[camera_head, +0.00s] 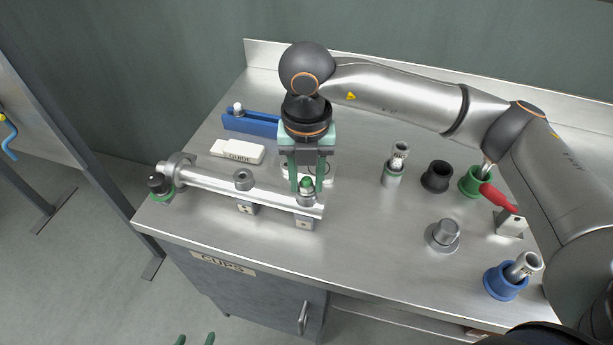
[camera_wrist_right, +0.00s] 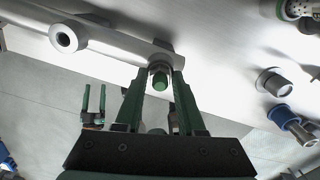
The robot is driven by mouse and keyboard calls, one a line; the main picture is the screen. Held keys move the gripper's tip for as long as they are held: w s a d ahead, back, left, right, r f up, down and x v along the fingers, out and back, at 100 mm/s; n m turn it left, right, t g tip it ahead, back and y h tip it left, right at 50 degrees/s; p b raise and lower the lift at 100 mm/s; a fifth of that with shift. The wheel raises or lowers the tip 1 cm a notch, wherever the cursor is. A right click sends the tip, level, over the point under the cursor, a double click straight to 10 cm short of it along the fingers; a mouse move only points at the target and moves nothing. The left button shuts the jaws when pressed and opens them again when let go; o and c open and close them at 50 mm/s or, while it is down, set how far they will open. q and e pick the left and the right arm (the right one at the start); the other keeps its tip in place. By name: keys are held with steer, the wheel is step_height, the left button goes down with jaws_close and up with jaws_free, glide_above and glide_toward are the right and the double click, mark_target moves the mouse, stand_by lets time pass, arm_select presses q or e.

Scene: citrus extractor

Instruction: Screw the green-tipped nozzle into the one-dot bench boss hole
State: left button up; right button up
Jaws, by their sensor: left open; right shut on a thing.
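The green-tipped nozzle (camera_head: 307,183) is upright between the fingers of my right gripper (camera_head: 307,187), which is shut on it. The nozzle is over the boss (camera_head: 307,201) at the right end of the steel pipe (camera_head: 212,184). Its lower end meets or enters this boss; the depth is hidden. The wrist view shows the green tip (camera_wrist_right: 160,81) between the fingers, in line with the boss. A second boss (camera_head: 243,179) on the pipe has an open hole. Dot plates hang under both bosses; the right plate (camera_head: 304,223) is too small to read surely. My left gripper (camera_head: 195,339) is open and empty at the bottom edge.
A white GUIDE block (camera_head: 238,151) and a blue rack (camera_head: 251,124) lie behind the pipe. To the right stand a nozzle in a green-ringed holder (camera_head: 393,177), black cup (camera_head: 437,177), green cup (camera_head: 471,186), steel fitting (camera_head: 443,236) and blue cup (camera_head: 502,284). The bench's front middle is clear.

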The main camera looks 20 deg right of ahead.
steer(key=m, duration=0.5)
steer(key=shift+m, duration=0.3)
steer(key=m, duration=0.5)
steer(key=o, duration=0.7)
steer(key=shift+o, duration=0.2)
steer(key=n, duration=0.6)
steer(key=shift+n, duration=0.3)
steer(key=n, duration=0.5)
steer(key=shift+c, duration=0.2)
